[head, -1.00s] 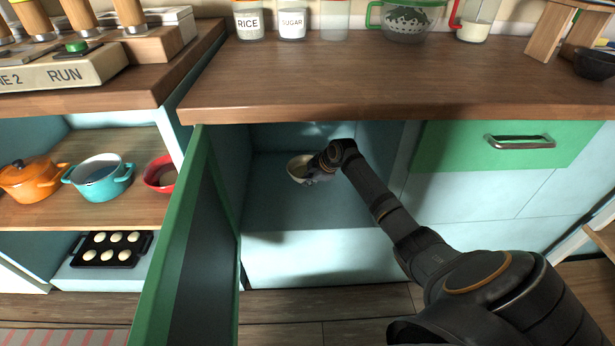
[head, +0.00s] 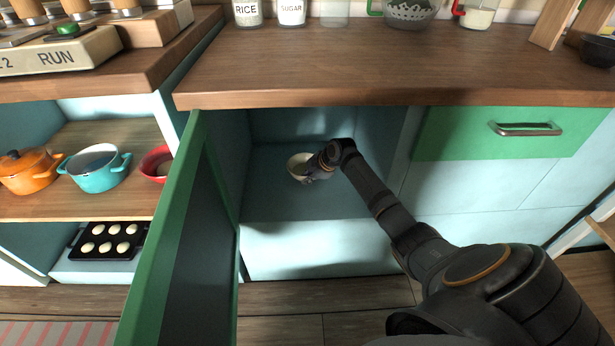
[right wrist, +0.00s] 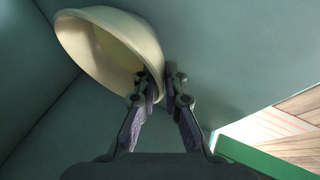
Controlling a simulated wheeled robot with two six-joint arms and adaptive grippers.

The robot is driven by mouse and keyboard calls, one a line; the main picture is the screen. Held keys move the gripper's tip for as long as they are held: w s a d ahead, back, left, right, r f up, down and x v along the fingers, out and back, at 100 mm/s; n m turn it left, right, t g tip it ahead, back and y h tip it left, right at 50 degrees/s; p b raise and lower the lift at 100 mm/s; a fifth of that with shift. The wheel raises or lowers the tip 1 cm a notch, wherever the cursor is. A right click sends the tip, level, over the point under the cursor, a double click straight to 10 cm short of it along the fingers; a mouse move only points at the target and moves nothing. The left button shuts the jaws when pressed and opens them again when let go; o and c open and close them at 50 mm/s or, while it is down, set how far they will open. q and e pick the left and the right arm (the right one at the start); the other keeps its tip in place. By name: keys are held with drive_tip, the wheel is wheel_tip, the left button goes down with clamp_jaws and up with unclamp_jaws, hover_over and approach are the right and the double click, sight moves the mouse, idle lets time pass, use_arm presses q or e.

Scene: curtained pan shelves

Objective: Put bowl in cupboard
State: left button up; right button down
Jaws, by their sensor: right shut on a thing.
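The cream bowl (head: 298,164) is inside the open cupboard (head: 300,210), near its left rear part. It also shows in the right wrist view (right wrist: 105,45), tilted in that picture. My right gripper (head: 310,173) reaches into the cupboard from the right and is shut on the bowl's rim. In the right wrist view its fingertips (right wrist: 163,82) are on either side of the rim. Whether the bowl touches the cupboard floor I cannot tell. My left gripper is not in view.
The green cupboard door (head: 175,240) stands open to the left of the opening. A wooden counter (head: 390,75) hangs over the cupboard. A closed green drawer (head: 480,140) is to the right. Pots, including a teal one (head: 93,175), stand on the left shelf.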

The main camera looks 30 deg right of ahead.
drive_tip(key=shift+f, duration=0.1)
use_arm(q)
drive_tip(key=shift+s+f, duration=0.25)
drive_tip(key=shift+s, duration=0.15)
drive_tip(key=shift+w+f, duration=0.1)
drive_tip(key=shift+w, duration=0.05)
use_arm(e)
drive_tip(key=shift+f, duration=0.3)
drive_tip(key=c, duration=1.4)
unclamp_jaws()
drive_tip(key=shift+o, duration=0.2)
drive_tip(key=shift+s+d+r, duration=0.15)
drive_tip(key=shift+s+r, duration=0.05)
drive_tip(key=shift+r, duration=0.05)
drive_tip(key=v, duration=1.1)
drive_tip(key=shift+r, duration=0.2)
